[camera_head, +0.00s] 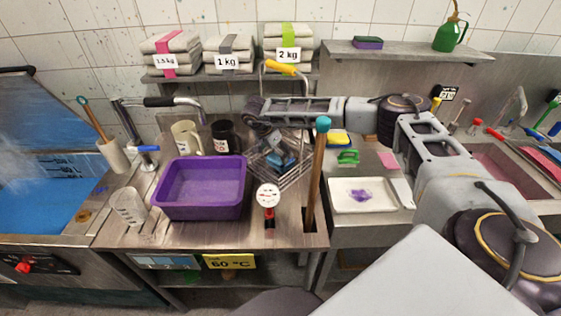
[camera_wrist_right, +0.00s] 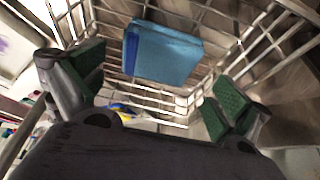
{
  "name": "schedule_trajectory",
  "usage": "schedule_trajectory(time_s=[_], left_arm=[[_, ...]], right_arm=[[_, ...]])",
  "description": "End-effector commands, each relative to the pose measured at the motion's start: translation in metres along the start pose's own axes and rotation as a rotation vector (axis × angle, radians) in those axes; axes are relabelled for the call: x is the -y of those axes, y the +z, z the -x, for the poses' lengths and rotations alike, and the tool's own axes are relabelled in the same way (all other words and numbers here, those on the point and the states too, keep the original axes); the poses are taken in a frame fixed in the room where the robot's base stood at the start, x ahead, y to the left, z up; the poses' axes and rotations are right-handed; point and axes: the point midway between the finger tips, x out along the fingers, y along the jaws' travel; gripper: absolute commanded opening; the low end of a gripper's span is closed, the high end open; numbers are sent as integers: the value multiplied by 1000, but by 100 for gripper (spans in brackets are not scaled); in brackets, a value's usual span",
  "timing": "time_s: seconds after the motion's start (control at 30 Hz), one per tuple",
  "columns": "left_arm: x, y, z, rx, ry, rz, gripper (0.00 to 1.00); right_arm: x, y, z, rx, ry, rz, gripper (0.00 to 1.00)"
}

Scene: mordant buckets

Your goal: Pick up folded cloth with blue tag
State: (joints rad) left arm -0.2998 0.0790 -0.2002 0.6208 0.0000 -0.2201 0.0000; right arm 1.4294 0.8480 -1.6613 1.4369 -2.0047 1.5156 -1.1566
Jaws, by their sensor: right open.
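A wire basket (camera_head: 298,176) stands on the steel counter, right of the purple tub. Inside it lies a small folded blue item (camera_head: 281,159); some of it is hidden by the wires and my gripper. In the right wrist view it is a flat blue block (camera_wrist_right: 162,54) inside the wire basket (camera_wrist_right: 200,22). My left gripper is not in view.
A purple tub (camera_head: 199,208) and two mugs stand left of the basket. A wooden stick with a blue top (camera_head: 316,170) and a dial gauge (camera_head: 268,195) stand close in front. Cloth stacks with pink, grey and green bands (camera_head: 290,42) sit on the shelf above.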

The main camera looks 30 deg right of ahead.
Motion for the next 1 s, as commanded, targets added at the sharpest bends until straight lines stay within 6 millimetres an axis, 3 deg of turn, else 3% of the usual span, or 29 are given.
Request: schedule_trajectory(time_s=[0.4, 0.9, 1.0], left_arm=[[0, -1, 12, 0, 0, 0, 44], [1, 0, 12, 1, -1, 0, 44], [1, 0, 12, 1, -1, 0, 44]], right_arm=[[-1, -3, -40, 0, 0, 0, 100], [-1, -3, -43, 0, 0, -1, 100], [-1, -3, -43, 0, 0, -1, 90]])
